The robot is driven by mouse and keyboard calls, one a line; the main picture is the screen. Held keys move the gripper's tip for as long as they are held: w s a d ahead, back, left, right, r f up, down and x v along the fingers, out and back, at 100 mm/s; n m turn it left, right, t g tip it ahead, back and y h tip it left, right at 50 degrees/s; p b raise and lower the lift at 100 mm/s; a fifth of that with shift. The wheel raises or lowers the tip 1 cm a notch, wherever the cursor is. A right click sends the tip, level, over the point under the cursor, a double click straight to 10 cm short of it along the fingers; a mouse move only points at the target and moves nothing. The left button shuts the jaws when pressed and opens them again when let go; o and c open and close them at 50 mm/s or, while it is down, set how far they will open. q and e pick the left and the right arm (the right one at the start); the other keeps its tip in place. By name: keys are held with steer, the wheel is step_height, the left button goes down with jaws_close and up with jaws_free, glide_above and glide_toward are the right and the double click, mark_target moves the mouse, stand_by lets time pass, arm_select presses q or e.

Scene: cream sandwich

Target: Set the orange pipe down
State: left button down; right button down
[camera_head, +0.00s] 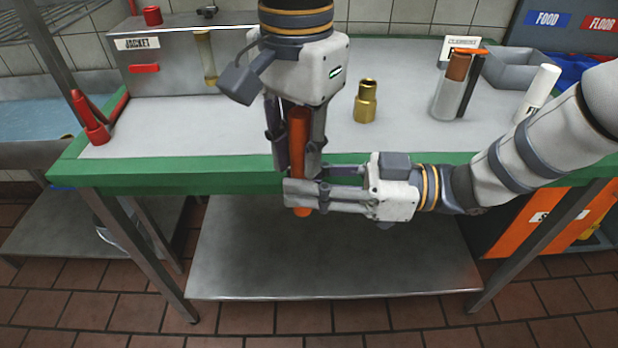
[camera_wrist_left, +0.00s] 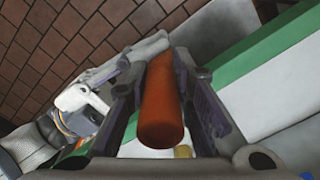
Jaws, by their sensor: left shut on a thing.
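The orange pipe (camera_head: 299,135) is upright in front of the green table edge, its lower end over the lower shelf. My left gripper (camera_head: 296,160) comes down from above and is shut on the orange pipe's upper part. The pipe also shows between its fingers in the left wrist view (camera_wrist_left: 162,105). My right gripper (camera_head: 308,185) reaches in from the right, its fingers level and at the pipe's lower part, one in front of it. The pipe's end shows below them. I cannot tell whether the right fingers press on it.
The steel table (camera_head: 230,140) has a green edge and much bare top. A brass fitting (camera_head: 366,102), a metal canister (camera_head: 450,92), a white cylinder (camera_head: 537,92) and a grey bin (camera_head: 510,70) stand on the right. A red-handled part (camera_head: 90,118) is at left, by a steel box (camera_head: 160,70).

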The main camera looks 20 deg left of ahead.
arm_select(q)
steer(key=c, duration=1.3)
jaws_free()
steer(key=shift+c, duration=0.2)
